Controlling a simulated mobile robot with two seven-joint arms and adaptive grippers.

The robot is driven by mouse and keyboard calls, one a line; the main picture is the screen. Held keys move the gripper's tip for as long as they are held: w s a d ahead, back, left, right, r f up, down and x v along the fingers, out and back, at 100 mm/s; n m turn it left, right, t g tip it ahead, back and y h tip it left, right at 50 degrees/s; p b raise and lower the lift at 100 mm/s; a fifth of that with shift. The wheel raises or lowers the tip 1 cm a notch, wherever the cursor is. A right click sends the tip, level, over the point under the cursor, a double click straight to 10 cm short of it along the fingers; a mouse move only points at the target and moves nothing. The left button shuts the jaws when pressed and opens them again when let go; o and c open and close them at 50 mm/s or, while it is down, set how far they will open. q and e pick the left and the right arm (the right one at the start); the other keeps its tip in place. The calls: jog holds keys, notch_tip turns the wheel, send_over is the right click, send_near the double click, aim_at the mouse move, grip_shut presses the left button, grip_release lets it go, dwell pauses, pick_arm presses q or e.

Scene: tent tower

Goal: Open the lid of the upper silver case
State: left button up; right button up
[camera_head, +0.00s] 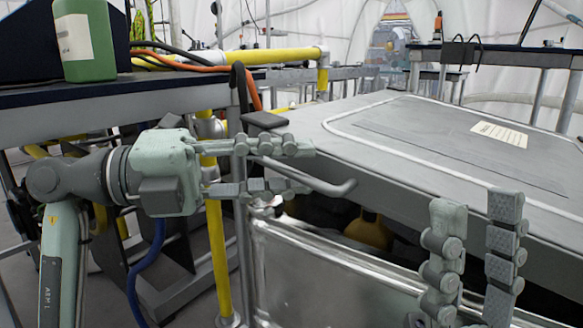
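The silver case (335,275) stands front right, with a shiny metal body. Its flat grey lid (370,160) bears a paper label (500,134). A dark gap shows between the lid's front edge and the body, with a rounded yellow thing (369,231) inside. My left gripper (308,168) is at the lid's left front corner, fingers apart, one above the other. A bent grey bar (325,187) passes between or behind them; I cannot tell whether they touch it. My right gripper (477,200) points up before the lid's front edge, fingers apart and empty.
A dark-topped bench (40,97) with a green bottle (84,40) and orange and black cables stands at the left. Yellow pipes (217,255) and a grey post (243,215) rise beside the case's left end. Another table (500,55) stands at the back right.

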pick_arm(q)
jog(key=shift+w+d, duration=0.1)
jog(key=shift+d, duration=0.2)
grip_shut()
jog(key=shift+r, duration=0.1)
jog(key=shift+r, duration=0.1)
